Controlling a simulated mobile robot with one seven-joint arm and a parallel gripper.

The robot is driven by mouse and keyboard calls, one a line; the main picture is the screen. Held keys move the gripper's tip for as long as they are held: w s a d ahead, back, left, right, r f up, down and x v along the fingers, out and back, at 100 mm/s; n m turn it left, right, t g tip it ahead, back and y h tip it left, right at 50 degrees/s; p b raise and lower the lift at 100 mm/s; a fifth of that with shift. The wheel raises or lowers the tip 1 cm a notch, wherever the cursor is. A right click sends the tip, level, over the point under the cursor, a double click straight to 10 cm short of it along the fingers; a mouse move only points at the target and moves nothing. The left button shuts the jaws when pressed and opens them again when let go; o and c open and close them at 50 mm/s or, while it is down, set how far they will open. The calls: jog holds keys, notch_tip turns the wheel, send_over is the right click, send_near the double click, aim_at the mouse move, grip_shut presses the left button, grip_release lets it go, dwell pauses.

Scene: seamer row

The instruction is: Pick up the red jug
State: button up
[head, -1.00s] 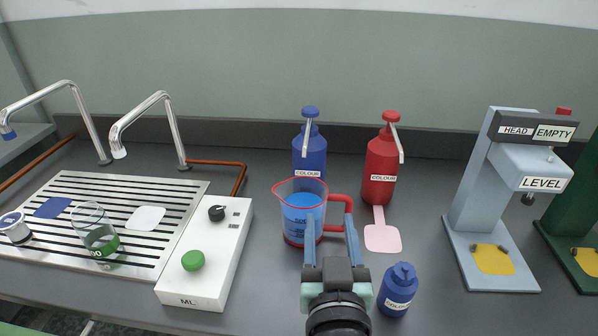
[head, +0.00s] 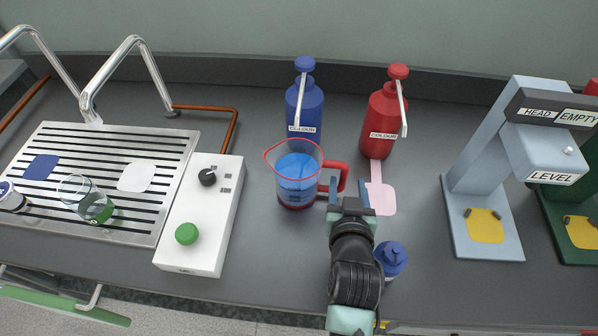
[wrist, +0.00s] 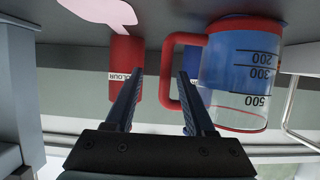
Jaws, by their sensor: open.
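The red jug (head: 297,184) is clear, with a red rim, base and handle, and holds blue liquid. It stands upright on the bench in the head view. In the wrist view the jug (wrist: 237,75) is at the upper right, base up in the picture, its red handle (wrist: 171,75) pointing left. My gripper (head: 349,190) is open and empty, just right of the jug at the handle. In the wrist view my gripper (wrist: 159,74) shows the handle's outer bar between the finger lines, close to the right finger. I cannot tell whether they touch.
Blue (head: 304,108) and red (head: 381,122) colour bottles stand behind. A small blue bottle (head: 391,258) is close beside my wrist, partly hidden. A white control box (head: 200,222) is left, the grey seamer (head: 482,180) right.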

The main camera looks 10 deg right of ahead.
jog(key=shift+a+x, duration=0.2)
jog(key=shift+x, duration=1.45)
jog(key=shift+a+x, duration=0.15)
jog(key=shift+x, duration=1.5)
jog(key=shift+f, duration=0.15)
grip_shut()
jog(key=shift+w, duration=0.1)
